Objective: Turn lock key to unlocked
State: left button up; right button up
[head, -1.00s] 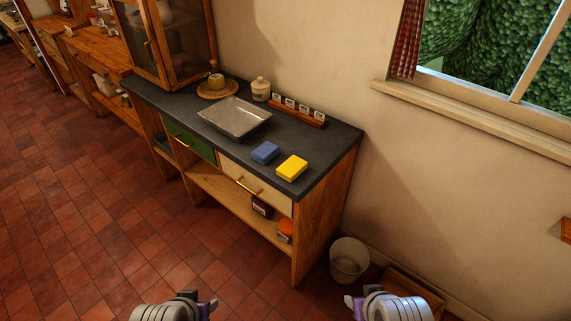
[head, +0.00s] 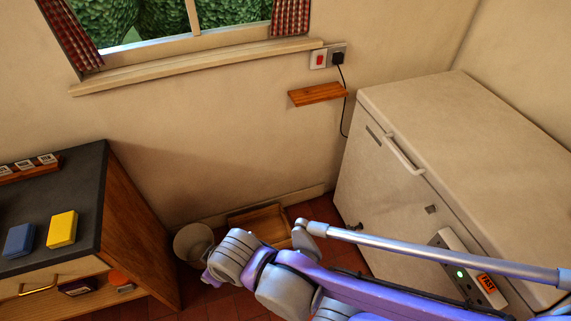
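The lock key appears to be the small dark piece (head: 355,226) on the front of the white chest freezer (head: 388,190), low on its left part. It is too small to tell which way it is turned. My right arm crosses the lower right of the head view, in front of the freezer's lower front. Its grey ribbed end (head: 236,254) is left of the freezer and apart from the key. No fingertips can be made out there. My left gripper is out of view.
A dark-topped counter (head: 80,190) with blue and yellow blocks stands at left. A bin (head: 192,243) and a wooden crate (head: 262,222) sit on the floor between counter and freezer. A small shelf (head: 317,94) and a switched socket (head: 328,57) are on the wall.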

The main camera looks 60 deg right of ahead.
aim_at(432, 209)
jog(key=k+z, duration=0.15)
jog(key=z, duration=3.75)
